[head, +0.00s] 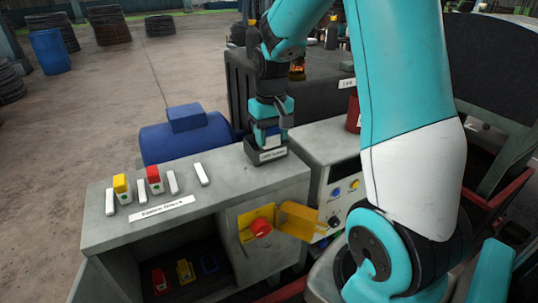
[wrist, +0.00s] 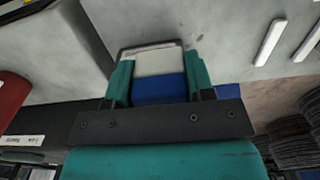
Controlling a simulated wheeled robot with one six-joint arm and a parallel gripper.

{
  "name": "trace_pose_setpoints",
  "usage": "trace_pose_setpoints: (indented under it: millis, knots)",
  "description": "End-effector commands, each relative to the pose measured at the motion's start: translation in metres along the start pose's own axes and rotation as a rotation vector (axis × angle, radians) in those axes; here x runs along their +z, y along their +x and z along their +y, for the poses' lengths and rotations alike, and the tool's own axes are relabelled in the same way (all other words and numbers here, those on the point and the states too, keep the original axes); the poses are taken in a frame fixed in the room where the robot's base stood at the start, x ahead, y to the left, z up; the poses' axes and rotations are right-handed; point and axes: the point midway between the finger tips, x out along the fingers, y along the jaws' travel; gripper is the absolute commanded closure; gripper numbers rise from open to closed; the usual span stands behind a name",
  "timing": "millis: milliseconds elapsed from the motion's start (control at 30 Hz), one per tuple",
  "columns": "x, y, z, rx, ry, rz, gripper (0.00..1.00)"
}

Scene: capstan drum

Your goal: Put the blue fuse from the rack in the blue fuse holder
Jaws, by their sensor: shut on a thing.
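My gripper (head: 271,122) is shut on a blue fuse (wrist: 160,90), a block with a blue half between the teal fingers and a white half beyond. In the head view the gripper points down at a small dark labelled box (head: 268,155) on the bench top. I cannot tell whether the fuse's end is inside the box or just above it. The rack (head: 162,208) at the bench's left holds a yellow fuse (head: 121,184) and a red fuse (head: 154,176); its right slot is empty. The blue fuse holder (head: 209,263) shows as a blue outline in the dark recess below and looks empty.
In the recess, a red fuse (head: 160,281) and a yellow fuse (head: 185,271) stand left of the blue holder. A red knob (head: 261,228) and an open yellow flap (head: 299,221) stick out at the recess's right. A blue motor (head: 187,135) stands behind the bench.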

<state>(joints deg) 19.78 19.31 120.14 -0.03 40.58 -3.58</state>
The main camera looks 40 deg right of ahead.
Motion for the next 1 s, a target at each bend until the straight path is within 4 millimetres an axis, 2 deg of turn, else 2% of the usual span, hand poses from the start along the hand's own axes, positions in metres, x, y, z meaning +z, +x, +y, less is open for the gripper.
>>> trace_pose_setpoints:
  millis: [100, 333, 500, 933, 967, 1000]
  knots:
    - [0.001, 0.023, -0.001, 0.0, -0.001, -0.004, 0.76]
    - [0.0, 0.046, -0.001, 0.0, -0.002, -0.002, 0.76]
    - [0.0, 0.07, -0.002, 0.0, -0.002, -0.002, 0.76]
    - [-0.001, 0.081, -0.001, 0.0, -0.002, 0.002, 0.76]
    - [-0.001, 0.08, -0.001, 0.0, -0.002, 0.002, 0.47]
    - [-0.001, 0.079, -0.001, 0.0, -0.002, 0.002, 0.38]
